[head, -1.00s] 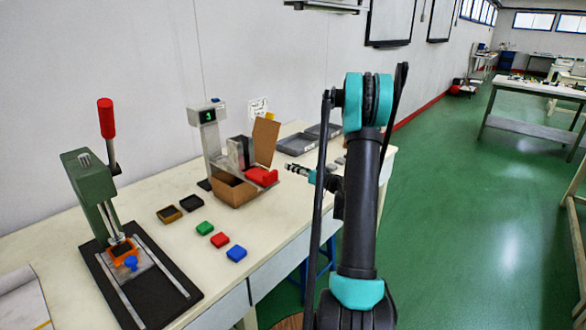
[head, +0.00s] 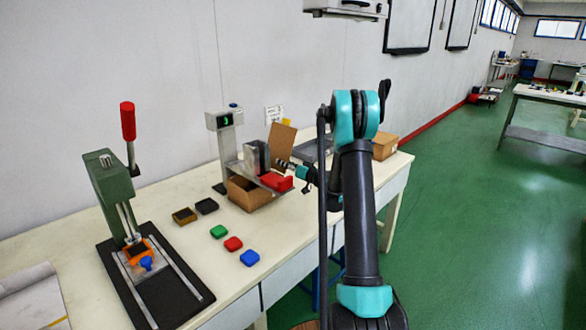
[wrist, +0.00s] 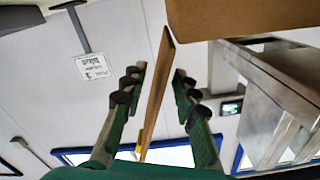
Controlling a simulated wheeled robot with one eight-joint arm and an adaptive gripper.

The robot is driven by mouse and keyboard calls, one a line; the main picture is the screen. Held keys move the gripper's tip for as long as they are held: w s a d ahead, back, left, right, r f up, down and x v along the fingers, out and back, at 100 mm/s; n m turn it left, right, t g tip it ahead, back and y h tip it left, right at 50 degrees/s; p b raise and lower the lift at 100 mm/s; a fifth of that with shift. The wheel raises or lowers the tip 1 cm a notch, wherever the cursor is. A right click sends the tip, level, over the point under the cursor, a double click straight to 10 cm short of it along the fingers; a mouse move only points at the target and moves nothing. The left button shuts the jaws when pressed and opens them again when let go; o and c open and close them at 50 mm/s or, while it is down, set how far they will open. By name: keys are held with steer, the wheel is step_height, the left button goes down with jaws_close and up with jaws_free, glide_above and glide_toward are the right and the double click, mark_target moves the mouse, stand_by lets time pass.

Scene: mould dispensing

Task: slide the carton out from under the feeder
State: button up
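The open brown carton (head: 248,194) stands on the table under the grey feeder (head: 256,158), with one flap (head: 281,140) standing up at its far right side. My gripper (head: 284,164) is at that flap, just right of the feeder. In the wrist view my gripper (wrist: 157,76) is open, with one finger on each side of the flap (wrist: 158,85), seen edge-on. A gap shows between the flap and each finger. The carton body (wrist: 240,18) fills the wrist view's upper right, with the feeder's metal (wrist: 270,105) below it. The carton's inside is mostly hidden.
A red block (head: 277,182) lies on the feeder's chute. Green (head: 218,231), red (head: 233,244) and blue (head: 250,257) blocks lie in front. A green press (head: 112,190) stands left. Another carton (head: 385,146) and grey trays (head: 310,151) are behind my arm.

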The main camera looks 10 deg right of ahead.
steer(key=shift+x, duration=1.6)
steer(key=shift+c, duration=0.2)
jaws_close()
